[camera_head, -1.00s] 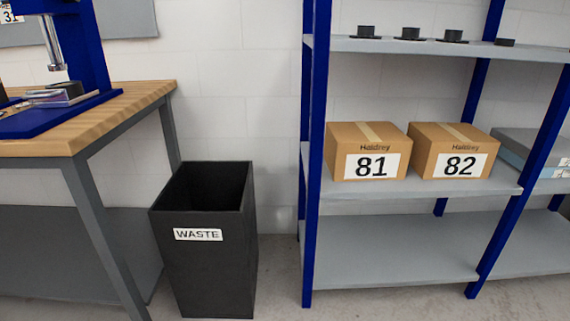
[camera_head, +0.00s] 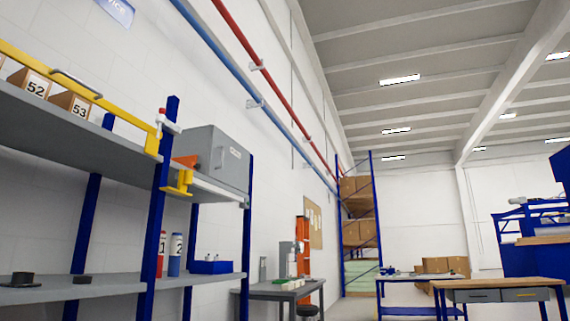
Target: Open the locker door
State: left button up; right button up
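A grey metal box like a small locker (camera_head: 215,158) sits on the upper shelf of the blue-posted rack, left of centre. A small dark handle and a small label show on its front, and its door looks shut. Neither of my grippers is in view.
The rack's upper shelf (camera_head: 60,118) has a yellow rail (camera_head: 75,85) and boxes marked 52 (camera_head: 35,85) and 53 (camera_head: 72,104). A grey table (camera_head: 285,290) and a wooden-topped workbench (camera_head: 497,284) stand farther back. Red and blue pipes run along the wall.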

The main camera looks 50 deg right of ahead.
aim_at(229, 164)
jog(key=z, duration=1.4)
